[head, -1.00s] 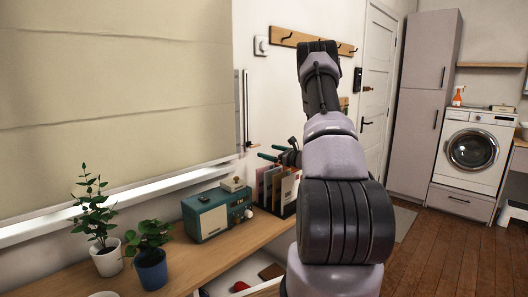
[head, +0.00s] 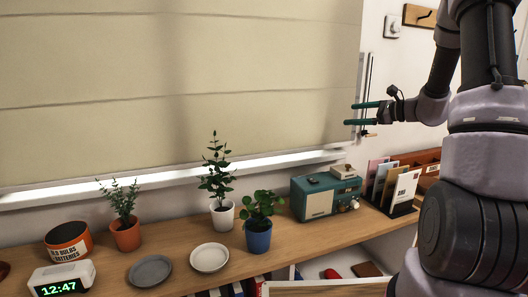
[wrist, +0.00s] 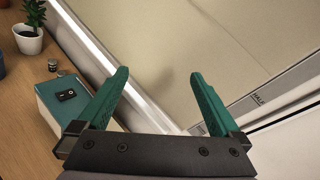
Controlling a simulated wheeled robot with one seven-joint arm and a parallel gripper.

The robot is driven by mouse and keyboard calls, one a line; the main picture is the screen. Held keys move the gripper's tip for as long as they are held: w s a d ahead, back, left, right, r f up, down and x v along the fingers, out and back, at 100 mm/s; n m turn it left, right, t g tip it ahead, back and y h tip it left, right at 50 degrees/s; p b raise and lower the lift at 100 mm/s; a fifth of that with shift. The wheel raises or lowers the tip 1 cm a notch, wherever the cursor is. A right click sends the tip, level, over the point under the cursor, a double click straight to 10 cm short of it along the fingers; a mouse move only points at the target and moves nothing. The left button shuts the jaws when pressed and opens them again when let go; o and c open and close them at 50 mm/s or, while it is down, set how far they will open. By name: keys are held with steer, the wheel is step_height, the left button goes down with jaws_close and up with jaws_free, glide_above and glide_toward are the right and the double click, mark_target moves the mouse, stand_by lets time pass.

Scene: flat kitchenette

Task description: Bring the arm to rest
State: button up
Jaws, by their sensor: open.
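My gripper (head: 362,112) is in the upper right of the head view, raised above the counter and in front of the right edge of the window blind. Its two teal fingers are parallel and apart, with nothing between them. In the wrist view the open fingers (wrist: 157,102) frame only the blind and the window sill. My arm is bent, with its links along the right side of the head view.
A teal radio (head: 325,196), a letter rack (head: 402,207), potted plants (head: 222,215), plates (head: 209,258) and a clock (head: 62,281) stand on the wooden counter (head: 285,247). The blind (head: 180,75) hangs behind. An open drawer (head: 325,287) is below the counter.

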steer(key=s+a+r+n+g+h, duration=0.2)
steer(key=s+a+r+n+g, duration=0.25)
steer(key=s, duration=0.45)
steer(key=s+a+r+n+g+h, duration=0.1)
steer(key=s+a+r+n+g, duration=0.15)
steer(key=s+a+n, duration=0.4)
steer(key=s+d+r+n+t+h, duration=0.1)
steer(key=s+n+t+h, duration=0.1)
steer(key=s, duration=0.6)
steer(key=s+d+r+n+t+h, duration=0.2)
steer(key=s+n+h, duration=0.1)
steer(key=s, duration=0.6)
steer(key=shift+s+n+h, duration=0.2)
steer(key=shift+n+h, duration=0.1)
steer(key=shift+h, duration=0.6)
steer(key=shift+r, duration=0.1)
